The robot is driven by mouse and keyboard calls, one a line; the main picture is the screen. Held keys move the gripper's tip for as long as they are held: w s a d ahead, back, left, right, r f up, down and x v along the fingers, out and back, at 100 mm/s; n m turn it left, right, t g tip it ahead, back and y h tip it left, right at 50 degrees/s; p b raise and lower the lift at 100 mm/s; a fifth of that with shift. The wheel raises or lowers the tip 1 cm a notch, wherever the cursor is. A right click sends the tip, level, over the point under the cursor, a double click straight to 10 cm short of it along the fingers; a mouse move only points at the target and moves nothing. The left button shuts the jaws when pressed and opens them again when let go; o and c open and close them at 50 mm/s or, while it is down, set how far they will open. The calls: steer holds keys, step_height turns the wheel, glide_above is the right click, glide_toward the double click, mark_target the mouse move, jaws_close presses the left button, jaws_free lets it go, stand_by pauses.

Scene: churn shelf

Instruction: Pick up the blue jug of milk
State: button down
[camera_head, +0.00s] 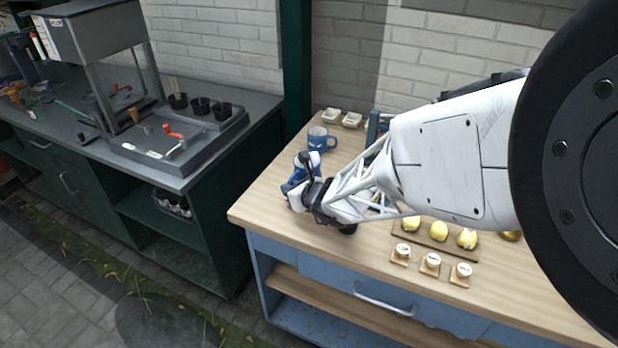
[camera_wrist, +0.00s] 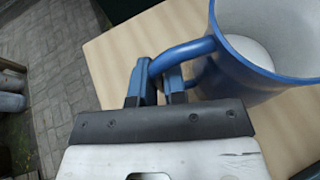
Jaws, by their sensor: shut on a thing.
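A blue jug (camera_wrist: 250,72) with white contents fills the upper right of the wrist view, over the wooden top. My gripper (camera_wrist: 158,75) is at its handle, with one finger on either side, and is shut on it. In the head view the held jug (camera_head: 300,172) is mostly hidden behind my gripper (camera_head: 308,186), near the left end of the wooden counter (camera_head: 258,212). A second blue jug (camera_head: 320,140) with a pale mark stands just behind it, upright. I cannot tell whether the held jug touches the counter.
Several yellow lumps on a board (camera_head: 437,232) and small labelled pots (camera_head: 430,262) lie on the right. A dark green bench (camera_head: 200,178) with a grey top stands left, across a gap.

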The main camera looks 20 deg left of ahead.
steer(key=shift+r, duration=0.45)
steer(key=shift+r, duration=4.55)
steer(key=shift+w+a, duration=0.1)
